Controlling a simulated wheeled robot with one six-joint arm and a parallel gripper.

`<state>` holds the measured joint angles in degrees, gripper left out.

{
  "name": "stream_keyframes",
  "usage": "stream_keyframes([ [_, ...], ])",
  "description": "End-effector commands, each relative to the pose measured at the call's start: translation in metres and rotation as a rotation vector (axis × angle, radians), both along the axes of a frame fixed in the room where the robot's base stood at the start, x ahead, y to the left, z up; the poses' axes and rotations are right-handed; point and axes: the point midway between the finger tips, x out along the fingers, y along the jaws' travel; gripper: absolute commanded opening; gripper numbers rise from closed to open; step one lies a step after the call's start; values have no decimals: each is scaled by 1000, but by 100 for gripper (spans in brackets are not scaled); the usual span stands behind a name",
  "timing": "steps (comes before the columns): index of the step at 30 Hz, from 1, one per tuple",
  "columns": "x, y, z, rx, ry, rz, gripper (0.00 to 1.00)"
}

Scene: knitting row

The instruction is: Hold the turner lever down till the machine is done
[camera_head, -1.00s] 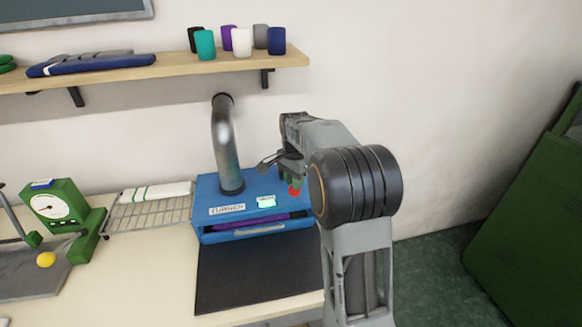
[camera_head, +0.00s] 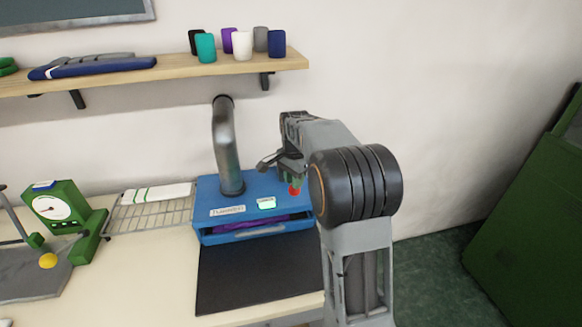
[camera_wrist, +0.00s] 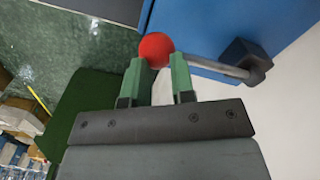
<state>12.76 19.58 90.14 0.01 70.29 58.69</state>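The turner (camera_head: 205,190) is a blue box on the bench, with a metal pipe on top, a white label and a small lit green display (camera_head: 266,203). Its lever has a red ball knob (camera_wrist: 156,49) on a grey rod (camera_wrist: 215,66) that runs to a dark pivot block (camera_wrist: 248,62) on the blue casing. My gripper (camera_wrist: 157,68) has its two green fingertips on either side of the knob, seemingly touching it. In the head view the red knob (camera_head: 294,191) shows just under the fingers, at the machine's right. Purple fabric (camera_head: 262,226) shows in the front slot.
A dark mat (camera_head: 250,275) lies before the machine. Left are a wire rack (camera_head: 150,215) with a white item and a green gauge device (camera_head: 75,220). My arm covers the machine's right side.

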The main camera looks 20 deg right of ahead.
Motion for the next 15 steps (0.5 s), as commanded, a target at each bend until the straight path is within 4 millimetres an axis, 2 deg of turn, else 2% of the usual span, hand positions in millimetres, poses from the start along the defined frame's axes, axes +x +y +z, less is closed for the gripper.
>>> stream_keyframes([
  [1,0,0,8,0,0,0,23],
  [15,0,0,48,0,0,0,23],
])
